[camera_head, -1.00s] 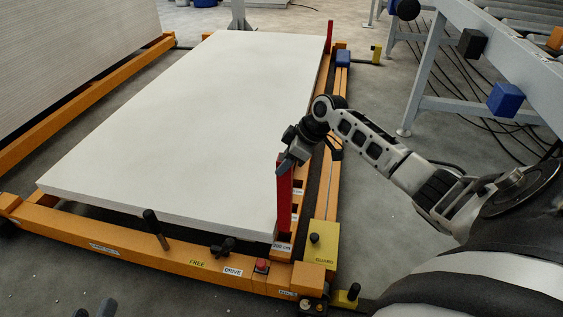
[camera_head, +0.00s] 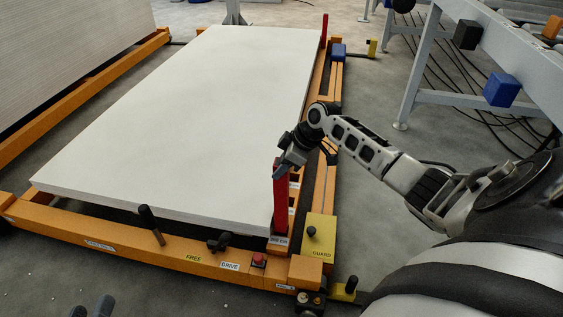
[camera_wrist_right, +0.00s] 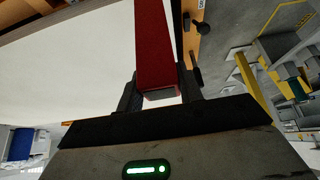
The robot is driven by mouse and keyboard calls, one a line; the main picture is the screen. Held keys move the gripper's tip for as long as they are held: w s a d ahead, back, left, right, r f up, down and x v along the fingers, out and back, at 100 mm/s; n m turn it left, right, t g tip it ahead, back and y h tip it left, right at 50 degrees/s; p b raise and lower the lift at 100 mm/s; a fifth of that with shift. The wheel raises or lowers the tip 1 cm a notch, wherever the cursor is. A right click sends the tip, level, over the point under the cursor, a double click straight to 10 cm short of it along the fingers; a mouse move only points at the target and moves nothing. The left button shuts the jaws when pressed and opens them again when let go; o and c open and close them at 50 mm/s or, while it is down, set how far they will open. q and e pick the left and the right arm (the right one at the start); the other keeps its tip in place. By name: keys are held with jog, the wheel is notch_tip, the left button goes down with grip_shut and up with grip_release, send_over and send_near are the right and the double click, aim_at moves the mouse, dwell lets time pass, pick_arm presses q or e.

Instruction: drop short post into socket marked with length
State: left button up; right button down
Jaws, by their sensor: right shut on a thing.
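My right gripper (camera_head: 287,160) is shut on the upper end of a red post (camera_head: 281,200), held upright at the near right corner of the white board. The post's lower end is at the near socket, just behind a white length label (camera_head: 279,240); I cannot tell how deep it sits. More labels (camera_head: 293,184) mark other sockets along the orange rail. In the right wrist view the red post (camera_wrist_right: 157,45) runs away between the two fingers (camera_wrist_right: 160,93). My left gripper (camera_head: 92,310) shows only two dark fingertips at the bottom edge, apart and empty.
The white board (camera_head: 190,120) fills the orange frame (camera_head: 130,247). A second red post (camera_head: 325,30) stands at the far corner. A yellow guard plate (camera_head: 320,235) with a black knob, a black lever (camera_head: 151,225) and a red button (camera_head: 259,260) are nearby.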

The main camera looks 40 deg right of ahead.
jog(key=shift+w+r, duration=0.1)
jog(key=shift+r, duration=0.05)
pick_arm(q)
jog(key=shift+w+r, duration=0.1)
jog(key=shift+r, duration=0.35)
jog(key=shift+f, duration=0.1)
